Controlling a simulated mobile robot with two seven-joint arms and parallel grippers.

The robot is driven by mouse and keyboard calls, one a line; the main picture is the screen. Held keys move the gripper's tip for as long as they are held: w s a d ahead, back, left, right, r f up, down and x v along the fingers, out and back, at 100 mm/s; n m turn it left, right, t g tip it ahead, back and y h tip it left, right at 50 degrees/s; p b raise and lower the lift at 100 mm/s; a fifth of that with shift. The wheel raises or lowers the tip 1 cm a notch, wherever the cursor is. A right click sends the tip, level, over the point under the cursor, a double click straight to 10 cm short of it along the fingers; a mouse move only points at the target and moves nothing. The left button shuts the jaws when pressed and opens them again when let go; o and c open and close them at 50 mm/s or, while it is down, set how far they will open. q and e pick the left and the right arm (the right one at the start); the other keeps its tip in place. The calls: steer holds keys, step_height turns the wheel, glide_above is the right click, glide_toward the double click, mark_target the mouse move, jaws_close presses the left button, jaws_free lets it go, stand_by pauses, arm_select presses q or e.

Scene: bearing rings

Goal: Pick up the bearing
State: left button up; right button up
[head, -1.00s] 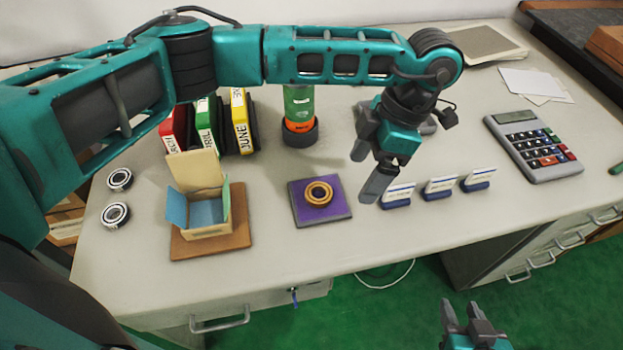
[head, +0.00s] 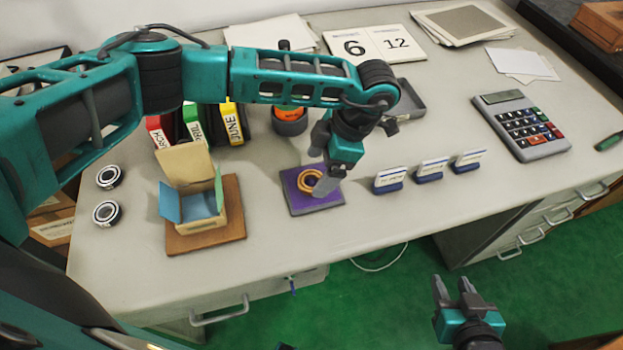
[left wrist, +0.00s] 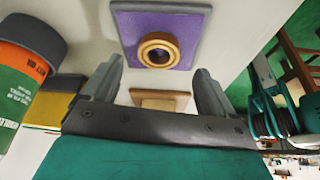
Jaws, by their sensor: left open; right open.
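The bearing (head: 309,180) is a copper-coloured ring lying on a purple square pad (head: 300,205) near the desk's front edge. In the left wrist view the bearing (left wrist: 158,50) lies on the pad (left wrist: 198,20), beyond the fingertips. My left gripper (head: 325,183) is just above the pad's right side and partly hides the bearing in the head view. Its two fingers (left wrist: 160,75) are spread with nothing between them. My right gripper (head: 453,288) is open and empty over the green floor in front of the desk.
An open cardboard box (head: 235,215) on a brown board (head: 207,240) stands left of the pad. Two silver bearings (head: 109,176) (head: 106,213) lie further left. Small label holders (head: 389,180) stand to the right, with a calculator (head: 521,125) beyond.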

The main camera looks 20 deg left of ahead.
mark_target(310, 180)
arm_select(q)
steer(key=x, duration=0.3)
steer(key=shift+w+f, duration=0.1)
steer(key=shift+f, duration=0.1)
steer(key=shift+r, duration=0.1)
steer(key=c, duration=1.4)
steer(key=shift+o, duration=0.2)
step_height(310, 180, up, 20)
steer(key=a+f+m+t+h, duration=0.1)
steer(key=a+m+t+h, duration=0.1)
steer(key=m, duration=0.9)
steer(key=a+f+m+t+h, duration=0.2)
steer(key=a+m+t, duration=0.2)
steer(key=m, duration=0.7)
steer(key=shift+s+a+f+m+p, duration=0.3)
steer(key=shift+s+a+m+p, duration=0.05)
steer(key=shift+s+a+m, duration=0.1)
